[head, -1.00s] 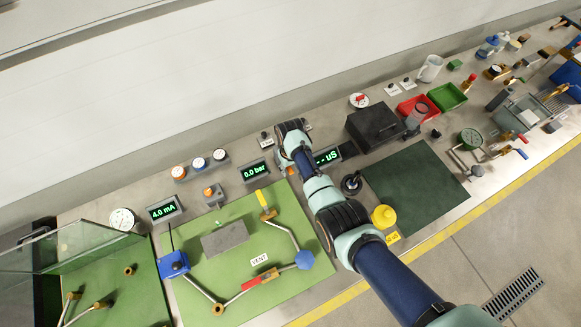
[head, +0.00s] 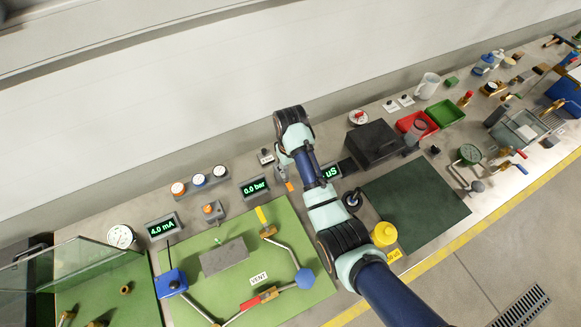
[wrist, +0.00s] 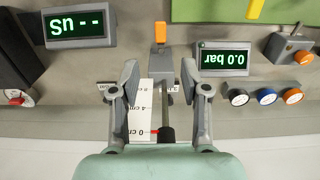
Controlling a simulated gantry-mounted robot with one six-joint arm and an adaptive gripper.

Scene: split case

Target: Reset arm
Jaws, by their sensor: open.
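My gripper (wrist: 160,82) is open in the wrist view, with one finger on each side and nothing between the pads that I can see held. Beyond the fingers are a white scale strip (wrist: 143,108) marked in cm, a thin rod with a black end (wrist: 167,134) and a grey holder with an orange top (wrist: 160,33). The height gap to them is unclear. In the head view my arm reaches from the lower right over the bench, and the gripper (head: 284,160) hangs near the back edge, largely hidden by the wrist.
The 0.0 bar display (head: 255,188) and uS display (head: 330,172) flank the gripper. The green mat (head: 240,285) carries valves and pipes. The dark green mat (head: 425,205) is mostly clear.

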